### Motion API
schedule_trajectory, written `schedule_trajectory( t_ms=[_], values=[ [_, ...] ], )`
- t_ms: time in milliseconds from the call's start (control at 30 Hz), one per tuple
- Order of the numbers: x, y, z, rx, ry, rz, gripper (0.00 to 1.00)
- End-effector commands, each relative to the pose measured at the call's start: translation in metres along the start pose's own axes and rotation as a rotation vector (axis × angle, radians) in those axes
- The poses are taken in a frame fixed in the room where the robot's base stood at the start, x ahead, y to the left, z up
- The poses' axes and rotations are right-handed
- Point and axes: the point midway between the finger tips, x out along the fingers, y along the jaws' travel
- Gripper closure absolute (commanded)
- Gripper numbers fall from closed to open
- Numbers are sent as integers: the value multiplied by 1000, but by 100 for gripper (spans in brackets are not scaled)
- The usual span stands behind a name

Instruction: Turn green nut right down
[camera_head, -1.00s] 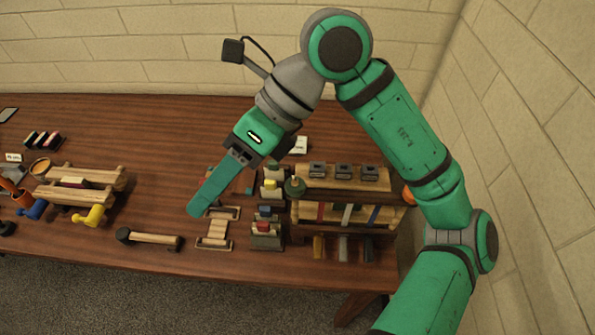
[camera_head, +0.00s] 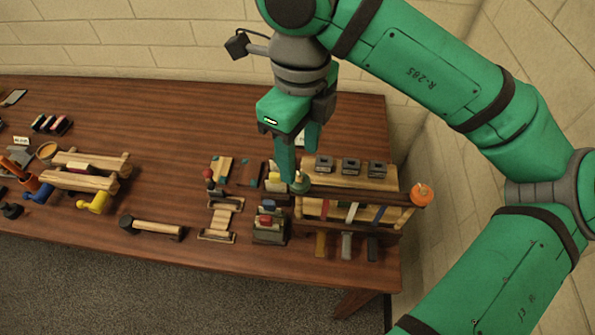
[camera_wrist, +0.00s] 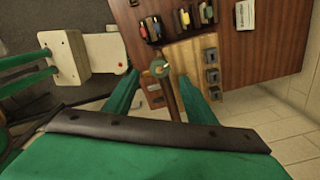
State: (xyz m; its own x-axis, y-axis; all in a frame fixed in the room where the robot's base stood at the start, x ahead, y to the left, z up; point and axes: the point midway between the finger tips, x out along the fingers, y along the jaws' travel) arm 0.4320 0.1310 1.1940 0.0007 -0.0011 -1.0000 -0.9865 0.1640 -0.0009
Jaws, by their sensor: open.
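The green nut (camera_head: 300,184) sits at the left end of the wooden rack (camera_head: 345,181), near the front right of the table. My gripper (camera_head: 301,166) points down just above and behind it in the head view, with its fingers apart and nothing between them. In the wrist view the green nut (camera_wrist: 160,67) shows as a round greenish knob with a pale centre, on a brown bar. It lies beyond the fingertips, roughly midway between the two green fingers of my gripper (camera_wrist: 158,85). I cannot tell whether a finger touches it.
An orange nut (camera_head: 421,194) is at the rack's right end. Dark blocks (camera_head: 350,166) lie on the rack, and coloured strips hang at its front. Small block holders (camera_head: 269,229) stand close on the left.

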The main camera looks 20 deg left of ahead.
Motion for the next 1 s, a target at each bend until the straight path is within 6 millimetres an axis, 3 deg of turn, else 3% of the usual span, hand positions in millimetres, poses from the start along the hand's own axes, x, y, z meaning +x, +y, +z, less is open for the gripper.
schedule_trajectory(
  t_ms=[200,400,800,967,1000],
  values=[
    [39,2,1,-5,-2,3,49],
    [59,2,4,-10,-2,2,49],
    [65,3,4,-11,-2,0,49],
    [65,2,4,-9,-2,0,87],
    [65,2,3,-9,-2,0,90]
  ],
)
